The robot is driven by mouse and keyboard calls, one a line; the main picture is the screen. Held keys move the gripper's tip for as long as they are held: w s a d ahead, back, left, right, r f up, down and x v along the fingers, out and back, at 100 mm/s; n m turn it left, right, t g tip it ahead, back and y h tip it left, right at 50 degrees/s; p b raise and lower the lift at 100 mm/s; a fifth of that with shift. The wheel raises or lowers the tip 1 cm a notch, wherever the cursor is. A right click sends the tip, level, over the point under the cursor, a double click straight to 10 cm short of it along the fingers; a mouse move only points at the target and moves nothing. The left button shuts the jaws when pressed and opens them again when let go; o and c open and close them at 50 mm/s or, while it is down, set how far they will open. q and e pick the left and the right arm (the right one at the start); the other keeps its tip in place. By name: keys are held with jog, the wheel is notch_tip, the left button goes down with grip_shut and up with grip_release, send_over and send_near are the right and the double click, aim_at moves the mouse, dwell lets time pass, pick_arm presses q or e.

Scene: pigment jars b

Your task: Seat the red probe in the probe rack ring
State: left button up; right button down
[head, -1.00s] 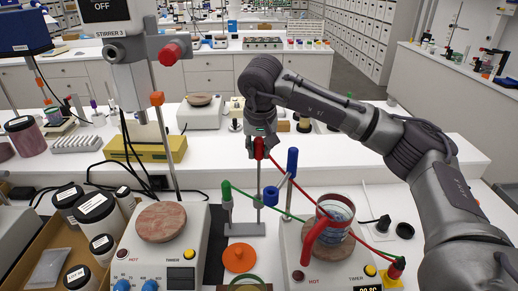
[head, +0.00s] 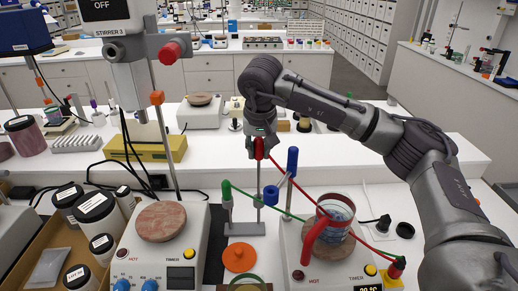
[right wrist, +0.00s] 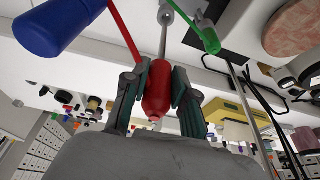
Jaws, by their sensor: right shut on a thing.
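The red probe (head: 259,149) is upright at mid-picture in the head view. My right gripper (head: 259,138) is shut on its red handle, which also shows between the two fingers in the right wrist view (right wrist: 156,92). A thin grey rod runs from the handle down toward the grey rack base (head: 244,229). I cannot tell whether the probe's tip is in a ring. My left gripper is not in view.
A red cable (head: 330,212) runs from the probe down right past a glass beaker (head: 337,212) on a hotplate. A green cable crosses below it. An orange disc (head: 239,258) lies in front of the rack. Another hotplate (head: 161,222) stands at left.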

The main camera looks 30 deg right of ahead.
aim_at(259, 182)
jog(key=shift+f+b, duration=3.3)
jog(key=shift+f, duration=1.5)
jog(key=c, duration=0.8)
grip_release()
jog(key=shift+c, duration=0.2)
jog(key=shift+r, duration=0.25)
jog(key=v, duration=1.1)
jog(key=shift+r, duration=0.35)
jog(key=shift+s, duration=0.1)
